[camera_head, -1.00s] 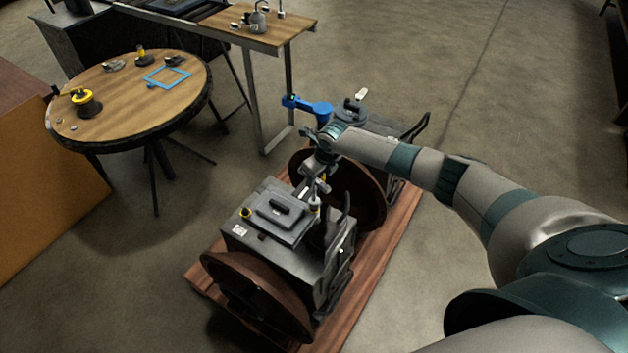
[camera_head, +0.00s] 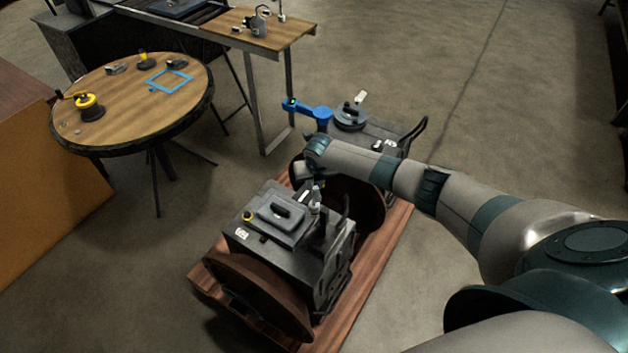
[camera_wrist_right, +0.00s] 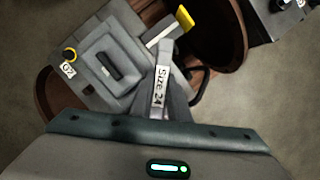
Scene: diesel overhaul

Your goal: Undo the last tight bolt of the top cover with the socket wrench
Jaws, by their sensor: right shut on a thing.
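The top cover (camera_head: 283,212), a grey raised plate with a dark handle, lies on the near engine; it also shows in the right wrist view (camera_wrist_right: 112,62). My right gripper (camera_head: 304,171) is beyond the cover, above the gap between the engines. It is shut on the socket wrench (camera_wrist_right: 160,85), whose grey part bears the label "Size 24". A grey bar with a yellow end (camera_wrist_right: 185,18) shows just past the label. The wrench's socket end and the tight bolt cannot be made out. My left gripper is not in view.
The near engine (camera_head: 290,256) has a rusty flywheel and stands on a wooden pallet (camera_head: 372,270). A far engine (camera_head: 385,135) with a blue part (camera_head: 308,112) stands behind it. A round table (camera_head: 135,105) holding a blue frame (camera_head: 170,81) is at left. Open floor lies around.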

